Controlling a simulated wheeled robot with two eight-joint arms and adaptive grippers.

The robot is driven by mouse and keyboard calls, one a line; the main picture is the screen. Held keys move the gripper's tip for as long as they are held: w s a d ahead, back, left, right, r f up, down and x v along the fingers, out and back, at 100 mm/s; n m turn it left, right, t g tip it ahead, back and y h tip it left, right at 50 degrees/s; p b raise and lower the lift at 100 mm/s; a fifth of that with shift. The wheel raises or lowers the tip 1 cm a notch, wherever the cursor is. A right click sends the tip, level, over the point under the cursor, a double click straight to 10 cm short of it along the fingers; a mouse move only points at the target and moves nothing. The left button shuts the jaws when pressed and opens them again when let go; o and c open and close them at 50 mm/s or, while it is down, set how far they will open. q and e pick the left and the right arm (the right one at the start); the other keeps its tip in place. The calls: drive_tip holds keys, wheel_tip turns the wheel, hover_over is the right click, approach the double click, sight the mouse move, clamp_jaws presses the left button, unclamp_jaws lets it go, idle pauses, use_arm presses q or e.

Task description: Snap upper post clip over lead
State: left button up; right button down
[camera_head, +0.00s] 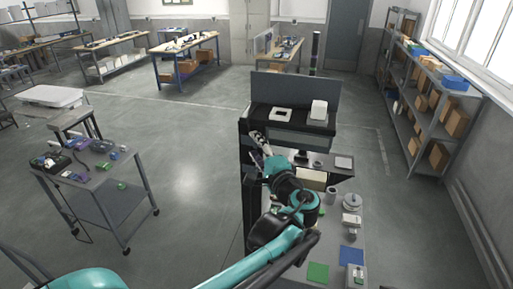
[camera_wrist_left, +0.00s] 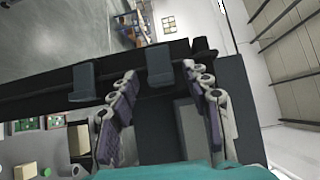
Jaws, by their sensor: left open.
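A dark upright post (camera_head: 246,185) stands at the left side of the workstation; in the left wrist view the post (camera_wrist_left: 35,85) runs across the picture. Two grey-blue clips sit on it: one clip (camera_wrist_left: 83,82) lies left of my fingers, and another clip (camera_wrist_left: 160,66) shows between and just beyond the fingertips. My left gripper (camera_wrist_left: 161,82) is open, its two fingers on either side of that clip, with a gap to each. In the head view my left gripper (camera_head: 259,146) is small beside the post. I cannot make out the lead clearly. My right gripper is not in view.
The workstation has a black upper shelf (camera_head: 328,126) with white items, and a lower worktop with a green mat (camera_head: 318,271) and a blue mat (camera_head: 351,256). A cart (camera_head: 85,165) stands to the left. Open floor (camera_head: 190,165) lies between them.

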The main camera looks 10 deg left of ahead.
use_arm(q)
drive_tip(key=v, duration=1.2)
idle(0.3)
drive_tip(key=s+a+f+n+g+h+b, duration=0.15)
drive_tip(key=a+f+b, duration=0.3)
drive_tip(key=f, duration=0.45)
drive_tip(key=s+a+f+n+g+h+b, duration=0.1)
drive_tip(key=s+a+f+g+b, duration=0.15)
drive_tip(key=f+b, duration=0.45)
drive_tip(key=s+a+f+n+g+h+b, duration=0.1)
drive_tip(key=s+a+f+g+b, duration=0.2)
drive_tip(key=f, duration=0.7)
drive_tip(key=s+f+n+h+b, duration=0.3)
drive_tip(key=f+b, duration=0.5)
drive_tip(key=f, duration=0.4)
drive_tip(key=s+d+f+n+h+b, duration=0.1)
drive_tip(key=s+f+n+h+b, duration=0.3)
drive_tip(key=f, duration=0.8)
drive_tip(key=s+b, duration=0.2)
drive_tip(key=b, duration=0.1)
drive_tip(key=shift+f+b, duration=0.3)
drive_tip(key=shift+b, duration=0.1)
